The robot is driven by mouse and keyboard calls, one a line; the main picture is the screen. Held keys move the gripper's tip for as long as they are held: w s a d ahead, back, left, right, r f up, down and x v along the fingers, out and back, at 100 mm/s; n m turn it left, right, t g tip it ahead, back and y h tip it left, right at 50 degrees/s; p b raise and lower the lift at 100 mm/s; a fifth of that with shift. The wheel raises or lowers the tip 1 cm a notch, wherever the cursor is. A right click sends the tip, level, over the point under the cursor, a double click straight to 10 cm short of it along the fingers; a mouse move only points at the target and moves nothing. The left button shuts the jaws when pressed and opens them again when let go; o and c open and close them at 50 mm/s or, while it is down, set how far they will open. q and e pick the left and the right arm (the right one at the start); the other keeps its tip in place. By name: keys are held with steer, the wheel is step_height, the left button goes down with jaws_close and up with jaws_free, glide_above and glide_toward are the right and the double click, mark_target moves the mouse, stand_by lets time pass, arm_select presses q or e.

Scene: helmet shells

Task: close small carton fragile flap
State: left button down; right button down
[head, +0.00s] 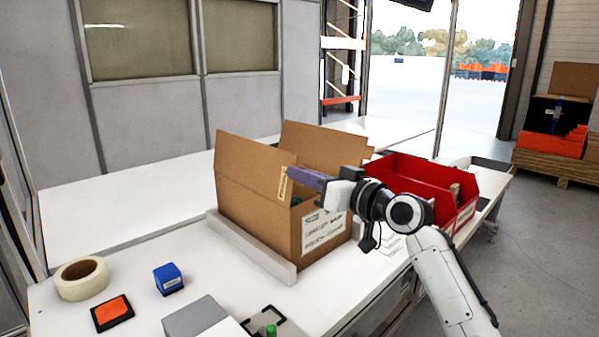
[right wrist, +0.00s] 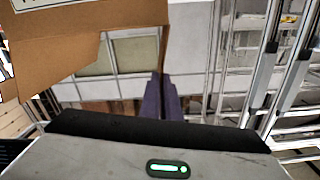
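The small open-topped cardboard carton (head: 250,210) stands on the white table, with a printed label on its right-hand face. A brown flap (head: 325,146) stands raised at its far side. A narrow yellowish label (head: 284,184) shows on the cardboard near my fingertips. My right gripper (head: 304,178) is over the carton's opening, its purple fingers pointing left. In the right wrist view the fingers (right wrist: 162,98) lie close together, with nothing clearly gripped. Brown cardboard (right wrist: 95,40) fills the upper left there, its edge close to the fingertips; contact cannot be told. My left gripper is out of view.
A red bin (head: 415,178) stands right of the carton. A light grey raised edge (head: 250,246) borders the carton's near left side. A tape roll (head: 82,279), blue block (head: 168,278) and orange-black item (head: 112,313) lie at front left. The table behind is clear.

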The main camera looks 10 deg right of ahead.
steer(key=c, duration=2.4)
jaws_free()
steer(key=shift+c, duration=0.2)
steer(key=o, duration=0.4)
steer(key=shift+o, duration=0.2)
steer(key=shift+d, duration=0.1)
steer(key=v, duration=1)
steer(key=shift+b, duration=0.35)
steer(key=shift+s, duration=0.1)
